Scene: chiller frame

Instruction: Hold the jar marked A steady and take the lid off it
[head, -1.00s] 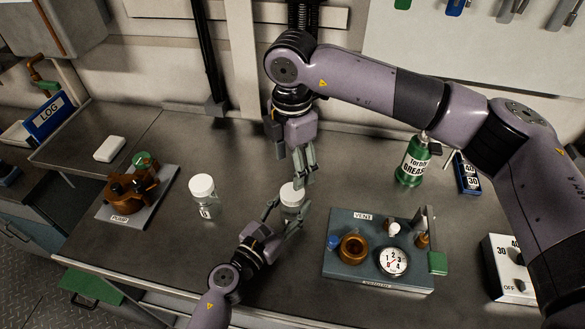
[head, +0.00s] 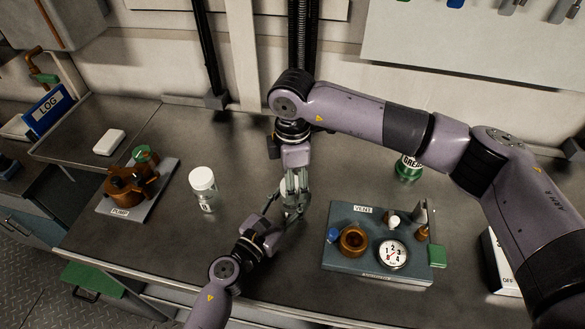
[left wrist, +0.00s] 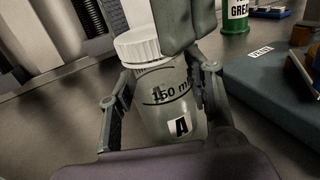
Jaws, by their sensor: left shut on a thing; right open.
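The jar marked A (left wrist: 172,103) is clear with a white ridged lid (left wrist: 137,46). It stands upright on the bench, and the lid is on it. My left gripper (left wrist: 165,88) is shut on the jar's body, one finger on each side. In the head view, the jar (head: 290,206) is mostly hidden by both grippers. My right gripper (head: 294,184) points down from above at the lid, open. In the left wrist view, one of its grey fingers covers the lid's right part; whether it touches the lid I cannot tell.
A vent panel (head: 345,215) with a gauge lies close on the right. My right arm partly covers a green grease can (head: 408,170). The bench between the jars is clear.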

